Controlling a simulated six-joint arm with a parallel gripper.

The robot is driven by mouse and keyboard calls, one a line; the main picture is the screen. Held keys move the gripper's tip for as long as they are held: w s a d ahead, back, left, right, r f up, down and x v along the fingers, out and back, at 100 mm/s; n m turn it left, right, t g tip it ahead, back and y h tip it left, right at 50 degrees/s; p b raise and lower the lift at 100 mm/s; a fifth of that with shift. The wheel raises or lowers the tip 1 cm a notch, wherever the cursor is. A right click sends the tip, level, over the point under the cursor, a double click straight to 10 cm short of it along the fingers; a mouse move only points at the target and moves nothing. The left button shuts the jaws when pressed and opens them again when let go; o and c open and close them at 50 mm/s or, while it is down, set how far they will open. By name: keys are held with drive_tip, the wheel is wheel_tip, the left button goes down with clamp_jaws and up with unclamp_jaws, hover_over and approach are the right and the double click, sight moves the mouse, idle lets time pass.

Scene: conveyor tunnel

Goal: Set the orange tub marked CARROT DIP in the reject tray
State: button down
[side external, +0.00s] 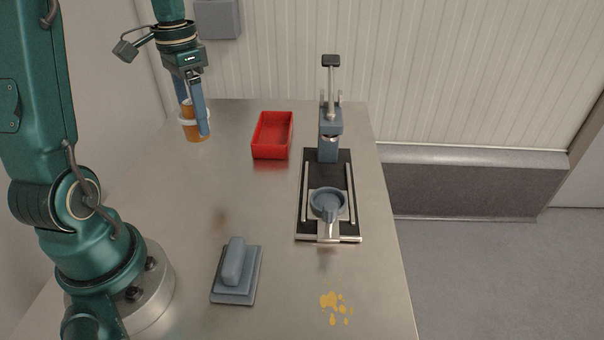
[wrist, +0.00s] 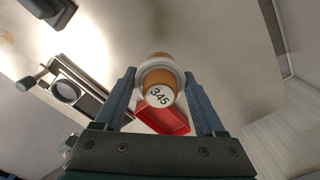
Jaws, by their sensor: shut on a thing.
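An orange tub (side external: 188,131) with a pale band round it is between the fingers of my gripper (side external: 196,118), at the back left of the table. In the wrist view the tub (wrist: 158,80) shows a white round end printed 345, with my gripper (wrist: 160,76) shut on its sides. No CARROT DIP wording is readable. I cannot tell whether the tub touches the table. The red tray (side external: 272,152), the only tray in view, is empty and stands right of the tub. In the wrist view the red tray (wrist: 172,126) shows partly behind the tub.
A lever press (side external: 330,130) with a black base and a grey round cup (side external: 328,203) stands right of the tray. A grey block with a handle (side external: 236,270) lies at the front. Yellow spots (side external: 336,302) mark the front right. The table (side external: 180,200) is clear between block and tray.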

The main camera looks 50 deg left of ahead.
drive_tip(key=w+d+f, duration=0.4)
drive_tip(key=w+d, duration=0.1)
drive_tip(key=w+d+f, duration=0.2)
drive_tip(key=d, duration=0.1)
drive_tip(key=shift+w+d+f, duration=0.15)
drive_tip(key=shift+w+f, duration=0.1)
drive_tip(key=shift+f, duration=0.35)
drive_tip(key=shift+w+f, duration=0.1)
drive_tip(key=shift+f, duration=1.75)
drive_tip(key=shift+f, duration=0.1)
unclamp_jaws()
wheel_tip(320, 180, up, 12)
drive_tip(key=f, duration=0.1)
drive_tip(key=s+d+r+t, duration=0.2)
drive_tip(key=s+d+t, duration=0.3)
drive_tip(key=s+d, duration=0.5)
drive_tip(key=s, duration=0.4)
drive_tip(key=shift+s+r+t, duration=0.2)
drive_tip(key=shift+r+t, duration=0.1)
drive_tip(key=shift+r, duration=0.05)
